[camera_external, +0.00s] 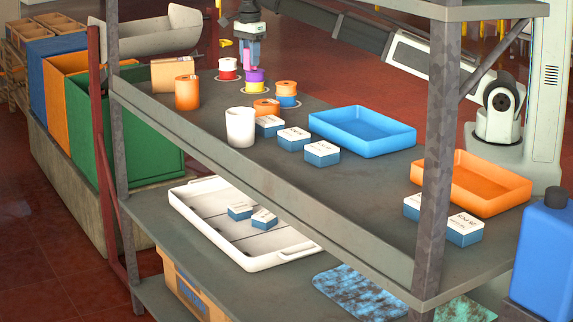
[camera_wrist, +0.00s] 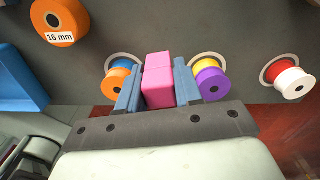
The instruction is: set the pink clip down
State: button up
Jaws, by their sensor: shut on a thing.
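My gripper (camera_external: 249,54) is shut on the pink clip (camera_external: 256,54) above the shelf's far edge. In the wrist view, the pink clip (camera_wrist: 158,80) is between the two blue fingers of my gripper (camera_wrist: 158,88). In the external view it hangs close over the purple and yellow spools (camera_external: 256,82). I cannot tell whether its lower end touches anything.
The red and white spool (camera_external: 228,70) stands left of my gripper, the orange and blue spool (camera_external: 286,94) to the right. A white cup (camera_external: 240,127), small boxes (camera_external: 293,139), a blue tray (camera_external: 365,143) and an orange tray (camera_external: 474,193) share the shelf.

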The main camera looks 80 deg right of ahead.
jog(key=s+a+n, duration=0.2)
jog(key=a+n, duration=0.1)
jog(key=a, duration=1.9)
jog(key=s+a+n, duration=0.3)
jog(key=s+a, duration=0.2)
jog(key=a, duration=0.5)
jog(key=s+a+n, duration=0.2)
jog(key=s+a, duration=0.3)
jog(key=a, duration=0.5)
jog(key=shift+s+d+f+n, duration=0.1)
jog(key=shift+s+f+n, duration=0.2)
jog(key=shift+f+n, duration=1.2)
jog(key=shift+s+a+f+n, duration=0.1)
jog(key=shift+s+f+n, duration=0.15)
jog(key=shift+f+n, duration=1.2)
jog(key=shift+s+d+f+n, duration=0.1)
jog(key=shift+s+f+n, duration=0.2)
jog(key=shift+f+n, duration=1.2)
jog(key=shift+f+m, duration=0.45)
jog(key=shift+f, duration=0.1)
jog(key=o, duration=1)
jog(key=shift+r, duration=0.1)
notch_tip(320, 180, up, 12)
